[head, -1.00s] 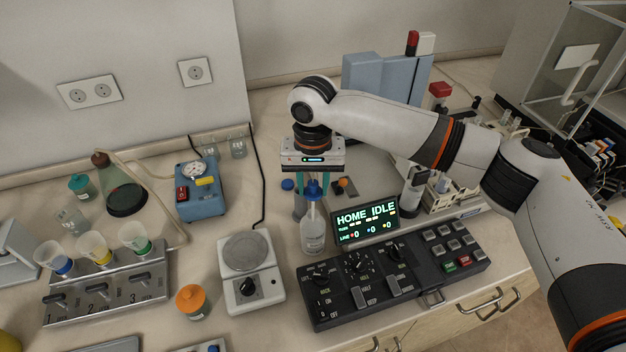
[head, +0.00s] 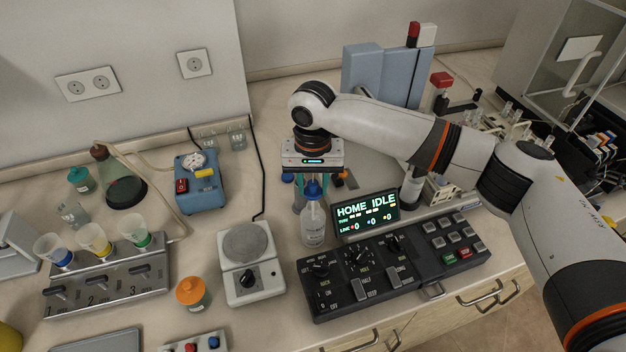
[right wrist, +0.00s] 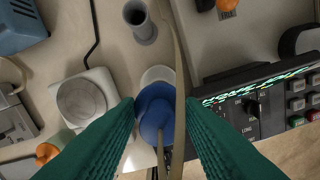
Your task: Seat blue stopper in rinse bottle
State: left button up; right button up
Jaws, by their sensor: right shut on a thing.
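My right gripper (head: 313,188) points straight down at the middle of the bench, shut on the blue stopper (head: 313,189). The clear rinse bottle (head: 314,226) stands upright directly below. My left gripper is not in view.
A black control console (head: 395,262) with a lit display (head: 367,212) stands close right of the bottle. A white balance (head: 250,275) is close on the left. A grey container (right wrist: 140,20) stands just behind the bottle. An orange-lidded jar (head: 193,292) is further left.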

jog(key=shift+f+b, duration=0.35)
jog(key=shift+f, duration=1.75)
jog(key=o, duration=1.1)
jog(key=shift+c, duration=0.2)
notch_tip(320, 180, up, 12)
jog(key=shift+a+r+b, duration=0.1)
jog(key=shift+b, duration=1.1)
